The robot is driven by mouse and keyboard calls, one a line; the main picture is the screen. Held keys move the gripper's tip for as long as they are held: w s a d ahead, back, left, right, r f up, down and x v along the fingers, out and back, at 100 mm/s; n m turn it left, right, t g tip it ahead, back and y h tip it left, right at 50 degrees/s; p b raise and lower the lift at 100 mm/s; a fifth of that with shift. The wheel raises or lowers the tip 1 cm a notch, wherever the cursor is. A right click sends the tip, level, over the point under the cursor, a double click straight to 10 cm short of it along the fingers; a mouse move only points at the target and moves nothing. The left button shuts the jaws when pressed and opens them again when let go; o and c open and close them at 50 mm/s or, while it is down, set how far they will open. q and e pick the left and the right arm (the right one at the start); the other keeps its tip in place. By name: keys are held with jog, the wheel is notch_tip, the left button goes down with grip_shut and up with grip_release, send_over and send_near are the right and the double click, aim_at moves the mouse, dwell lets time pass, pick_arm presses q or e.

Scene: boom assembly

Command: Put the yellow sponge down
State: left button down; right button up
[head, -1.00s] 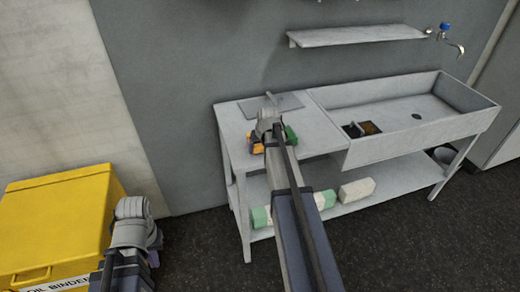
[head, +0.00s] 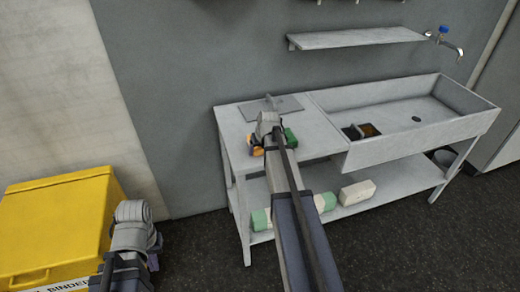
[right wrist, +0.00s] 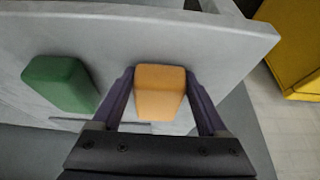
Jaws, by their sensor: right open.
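The yellow-orange sponge (right wrist: 159,92) is between the two spread fingers of my right gripper (right wrist: 160,78) in the right wrist view. It rests on the grey worktop (right wrist: 220,40). The fingers are open, one on each side of it; whether either touches it is hard to tell. In the head view the sponge (head: 257,151) shows in part beside my right wrist, at the left end of the sink table (head: 322,138).
A green sponge (right wrist: 61,83) lies to the left of the yellow one in the wrist view. A flat grey plate with a handle (head: 285,103) lies behind on the worktop. The sink basin (head: 445,108) is to the right. A yellow bin (head: 60,225) stands left.

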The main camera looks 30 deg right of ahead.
jog(key=shift+s+r+p, duration=0.15)
jog(key=shift+r+p, duration=0.15)
jog(key=shift+p, duration=0.1)
jog(key=p+v, duration=1)
jog(key=v, duration=0.1)
jog(key=shift+r+p, duration=0.3)
jog(key=s+a+f+n+g+y, duration=0.15)
jog(key=s+a, duration=0.25)
jog(key=a, duration=0.7)
jog(key=s+a+n+g+h, duration=0.1)
jog(key=s+a+n, duration=0.15)
jog(key=a, duration=0.95)
jog(key=s+a+n+g, duration=0.2)
jog(key=s+a, duration=1)
jog(key=shift+n, duration=0.3)
jog(key=shift+f+g, duration=0.15)
jog(key=shift+g, duration=0.1)
